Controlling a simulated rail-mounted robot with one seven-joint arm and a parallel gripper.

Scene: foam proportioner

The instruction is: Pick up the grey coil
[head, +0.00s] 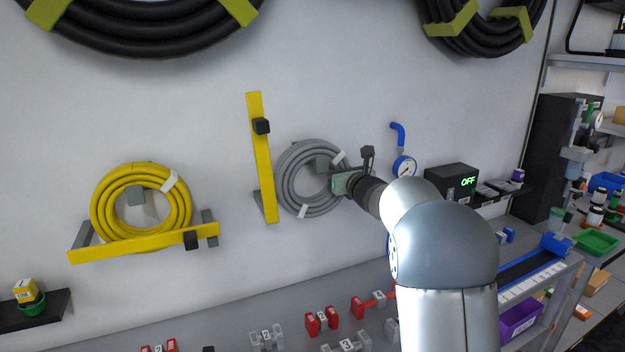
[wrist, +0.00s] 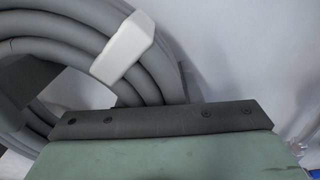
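The grey coil (head: 285,180) hangs on the white wall, right of an upright yellow bar, with white ties around it. My gripper (head: 345,182), with a greenish body, is at the coil's right side in the head view and covers part of its right edge. In the wrist view the coil (wrist: 165,75) fills the upper left, with one white tie (wrist: 123,48) close by. The gripper's dark plate and green body (wrist: 160,150) lie just below and in front of the coil. The fingertips do not show clearly, and I cannot tell whether they touch the coil.
The upright yellow bar (head: 261,160) with a black block stands just left of the coil. A yellow coil (head: 105,205) rests on a yellow rack further left. A gauge (head: 404,166) and a black box reading OFF (head: 452,181) are to the right. Red and grey weights sit on the counter below.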

